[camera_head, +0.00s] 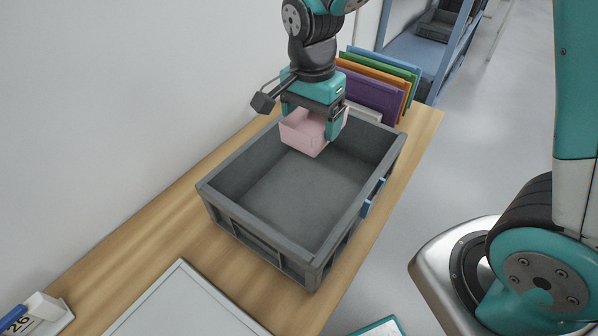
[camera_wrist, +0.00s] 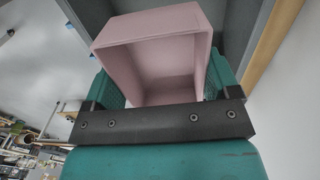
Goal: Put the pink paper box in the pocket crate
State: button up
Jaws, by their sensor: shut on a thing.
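The pink paper box (camera_head: 306,134) is held by my gripper (camera_head: 314,118) over the far part of the grey crate (camera_head: 221,211). The gripper is shut on the box, with a teal finger on each side of it. In the wrist view the open-topped pink box (camera_wrist: 158,58) sits between the fingers of my gripper (camera_wrist: 163,88), and its inside looks empty. The crate's visible floor is bare. Whether the box touches the crate's far wall or floor is hard to tell; it appears to hang within or just above the opening.
The crate stands on a wooden table (camera_head: 180,225). Several coloured folders (camera_head: 371,94) stand behind it, close to my gripper. A pale flat panel (camera_head: 188,308) lies in front. A calendar-like block (camera_head: 40,310) is at the lower left. A blue clip (camera_head: 373,196) is on the crate's right wall.

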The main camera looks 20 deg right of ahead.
send_over(307, 196)
notch_tip(307, 196, down, 16)
jog(key=shift+r, duration=0.15)
jog(key=shift+f, duration=2.15)
jog(key=shift+f, duration=0.2)
jog(key=o, duration=0.8)
jog(key=shift+r, duration=0.1)
